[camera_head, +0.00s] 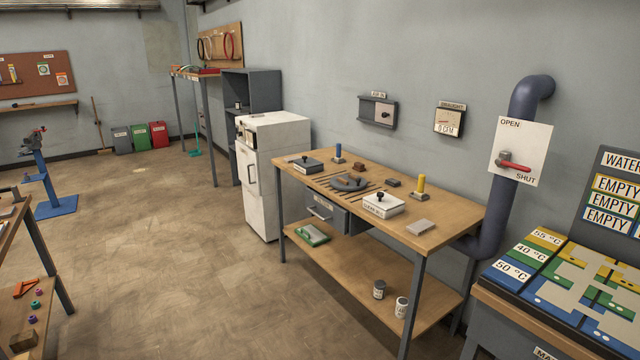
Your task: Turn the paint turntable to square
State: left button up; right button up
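Neither of my grippers is in view.
A white box with a black knob (383,205), a yellow cylinder (420,184) and a blue cylinder (338,151) stand on the bench. A white cabinet (276,140) stands left of it. A blue pipe (492,205) rises at its right end. Open floor (180,260) lies left.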

aim_at(345, 183)
jog(key=i+u, duration=0.45)
jog(key=i, duration=0.6)
jog(key=i+z, duration=0.5)
jog(key=i, duration=0.15)
jog(key=i+j+z, duration=0.15)
jog(key=i+z, duration=0.35)
jog(key=i, duration=0.15)
